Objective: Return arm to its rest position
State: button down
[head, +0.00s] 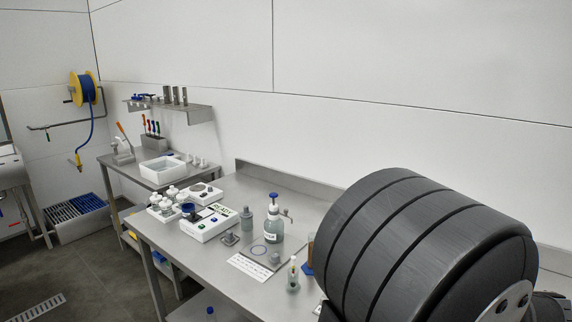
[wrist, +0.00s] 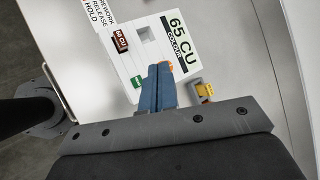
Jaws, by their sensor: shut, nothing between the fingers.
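My gripper (wrist: 160,68) shows in the wrist view with its two blue fingers pressed together, nothing between them. My gripper does not show there.
The steel bench (head: 215,268) holds a pump bottle (head: 273,222), a grey bottle (head: 246,218), a white instrument (head: 208,223) and a small bottle (head: 293,273). A side table bears a white basin (head: 162,168). A wall shelf (head: 180,112) hangs above. A yellow-topped item (wrist: 205,88) lies right of the fingers.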

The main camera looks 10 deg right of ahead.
jog(key=shift+f, duration=2.45)
notch_tip(320, 180, up, 11)
jog(key=w+n+g, duration=0.1)
jog(key=n+g, duration=0.8)
jog(key=n, duration=0.9)
jog(key=shift+n, duration=0.3)
notch_tip(320, 180, down, 9)
jog(key=shift+w+a+f, duration=0.1)
jog(key=shift+f, duration=0.1)
notch_tip(320, 180, up, 10)
